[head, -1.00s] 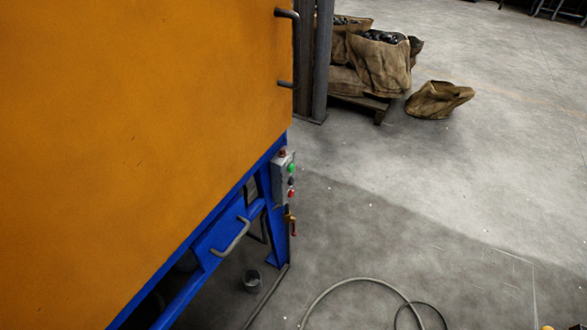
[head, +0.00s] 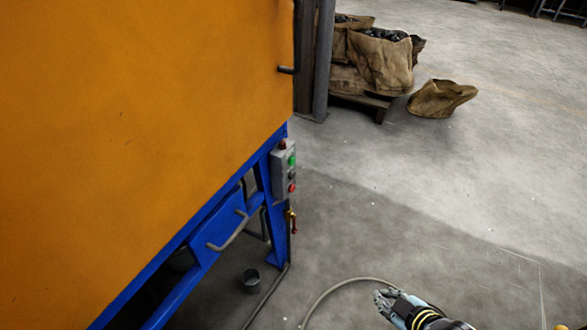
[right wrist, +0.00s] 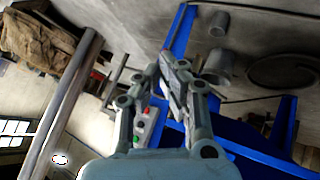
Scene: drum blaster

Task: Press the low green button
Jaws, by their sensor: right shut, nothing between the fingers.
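The green button (head: 291,160) is on the grey control box (head: 278,176) fixed to the blue leg of the orange machine. It is the upper button there, above a dark one and a red button (head: 292,187). My right gripper (head: 382,299) is at the lower right of the head view, shut and empty, apart from the box. In the right wrist view its fingers (right wrist: 170,70) are together, and the green button (right wrist: 136,139) shows left of them on the tilted box. My left gripper is not in view.
The orange machine (head: 140,120) fills the left. A grey handle (head: 228,235) and a small valve (head: 291,218) stick out near the box.

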